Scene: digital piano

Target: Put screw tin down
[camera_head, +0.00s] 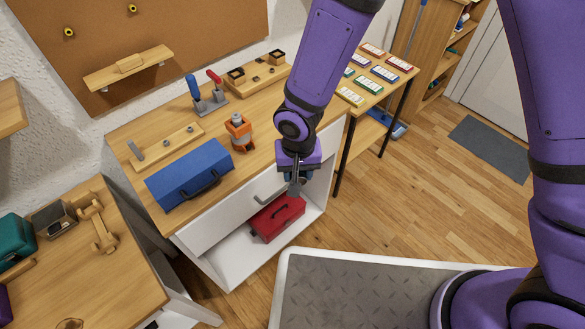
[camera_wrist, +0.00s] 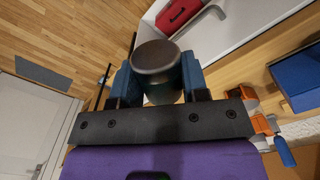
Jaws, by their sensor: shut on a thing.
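The screw tin (camera_wrist: 158,66) is a round, dark grey tin with a flat end facing the wrist camera. My gripper (camera_wrist: 157,80) is shut on it, with one blue finger on each side. In the head view my gripper (camera_head: 293,180) hangs in front of the right part of the white cabinet's edge, above the red toolbox. The tin is held in the air, apart from any surface. In the head view it is mostly hidden and too small to make out clearly.
A blue toolbox (camera_head: 189,174), an orange device (camera_head: 239,131) and screwdrivers in a holder (camera_head: 207,99) stand on the wooden worktop (camera_head: 190,215). A red toolbox (camera_head: 277,218) sits on the cabinet's lower shelf. A side table (camera_head: 381,81) with coloured boxes stands to the right.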

